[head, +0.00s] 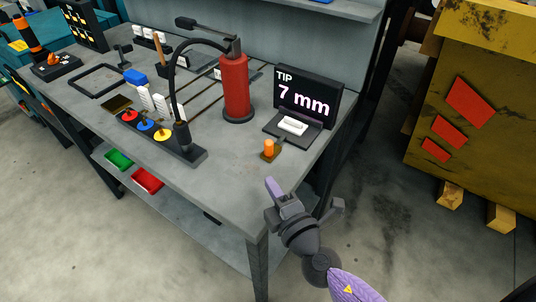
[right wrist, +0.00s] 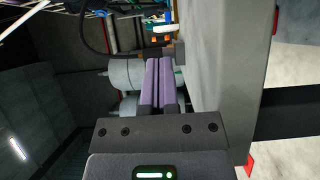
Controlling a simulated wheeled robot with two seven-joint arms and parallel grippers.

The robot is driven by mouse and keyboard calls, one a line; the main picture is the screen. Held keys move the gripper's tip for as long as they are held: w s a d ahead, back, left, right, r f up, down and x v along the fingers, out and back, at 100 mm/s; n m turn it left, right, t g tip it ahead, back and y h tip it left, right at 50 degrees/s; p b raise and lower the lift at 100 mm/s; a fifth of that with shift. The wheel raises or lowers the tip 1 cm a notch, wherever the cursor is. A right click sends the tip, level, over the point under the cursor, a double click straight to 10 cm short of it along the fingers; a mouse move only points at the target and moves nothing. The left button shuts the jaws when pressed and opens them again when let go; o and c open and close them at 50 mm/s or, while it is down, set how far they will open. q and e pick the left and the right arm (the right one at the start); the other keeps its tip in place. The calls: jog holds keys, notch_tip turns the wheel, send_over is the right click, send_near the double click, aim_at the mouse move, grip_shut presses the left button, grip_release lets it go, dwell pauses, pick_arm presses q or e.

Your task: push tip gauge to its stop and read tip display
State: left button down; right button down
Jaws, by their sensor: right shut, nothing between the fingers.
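The tip display (head: 307,97) is a black screen at the back right of the workbench and reads "TIP 7 mm". A white bar (head: 293,125) lies on the dark base in front of the screen. A small orange knob (head: 268,147) stands on a brownish plate near the bench's right edge; I cannot tell whether it is the tip gauge or whether it is at a stop. My right gripper (head: 272,187) is shut and empty, in front of the bench's right corner and apart from the knob. Its purple fingers (right wrist: 161,85) lie together in the right wrist view. My left gripper is not in view.
A red cylinder (head: 235,85) with a black hose stands left of the display. A dark strip with red, blue and yellow discs (head: 162,134) lies further left. Red and green bins (head: 147,180) sit on the lower shelf. A yellow machine (head: 475,90) stands at right, with open floor before it.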

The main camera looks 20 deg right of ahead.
aim_at(277, 162)
jog(key=w, duration=0.4)
jog(key=shift+a+r, duration=0.1)
jog(key=shift+a, duration=0.2)
jog(key=w+d, duration=0.2)
jog(key=w, duration=0.1)
jog(key=shift+w+d, duration=0.2)
jog(key=shift+w, duration=0.1)
jog(key=shift+w+d+f+b, duration=0.15)
jog(key=shift+w+d+b, duration=0.3)
jog(key=shift+d, duration=0.2)
jog(key=shift+w+d+f+b, duration=0.1)
jog(key=shift+w+d+b, duration=0.3)
jog(key=shift+d, duration=0.2)
jog(key=shift+d+r, duration=0.15)
jog(key=shift+r, duration=0.15)
